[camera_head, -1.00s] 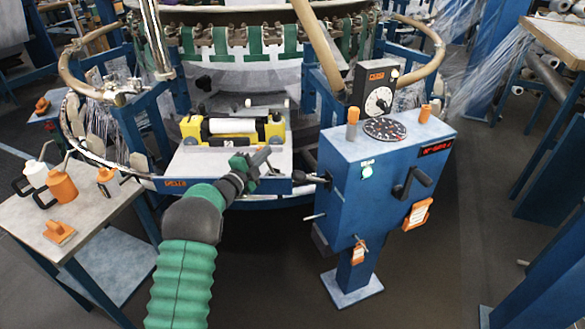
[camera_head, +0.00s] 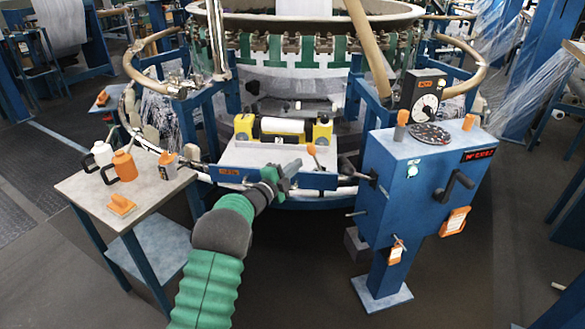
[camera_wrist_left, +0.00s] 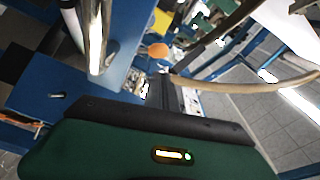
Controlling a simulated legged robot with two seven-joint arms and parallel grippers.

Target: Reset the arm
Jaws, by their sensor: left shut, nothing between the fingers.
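My left arm comes in from the bottom left in the head view, with a green ribbed sleeve and a dark grey joint. My left gripper (camera_head: 291,172) is shut and empty, in front of the blue-edged shelf (camera_head: 232,176) of the circular loom. On that shelf a yellow-ended holder (camera_head: 244,127) carries a white roll (camera_head: 283,127). In the left wrist view, the green gripper body fills the bottom. A blue surface, a metal tube and an orange knob (camera_wrist_left: 158,50) show beyond it. My right gripper is not in view.
A blue control box (camera_head: 400,210) with a crank (camera_head: 455,190) and dials stands right of the gripper. A side table (camera_head: 75,185) at left holds an orange bottle (camera_head: 124,165), a white bottle (camera_head: 103,153) and an orange-handled tool (camera_head: 121,205). Dark floor is clear in front.

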